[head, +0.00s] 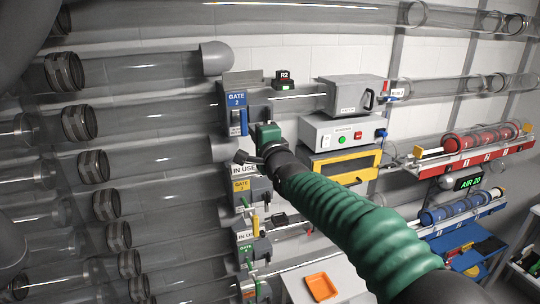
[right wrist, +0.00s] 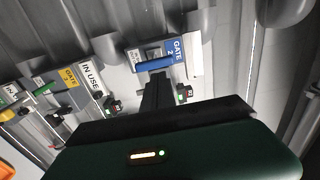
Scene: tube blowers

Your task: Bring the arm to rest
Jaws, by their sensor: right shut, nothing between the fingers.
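My right arm, in a ribbed green sleeve, reaches from the lower right to the middle of the head view. My right gripper (head: 242,158) is at its end, in front of the column of gate units. Its dark fingers are shut and hold nothing; they also show in the right wrist view (right wrist: 157,92). They point toward the blue GATE 2 unit (right wrist: 160,57), which also shows in the head view (head: 237,112). From these views I cannot tell whether they touch anything. My left gripper is not in view.
Large clear tubes with dark ring collars (head: 93,167) fill the left. The yellow gate unit (head: 242,187) with an IN USE sign is just below my gripper. A grey machine (head: 330,131) stands behind my arm. An orange tray (head: 321,286) lies on a pale surface below.

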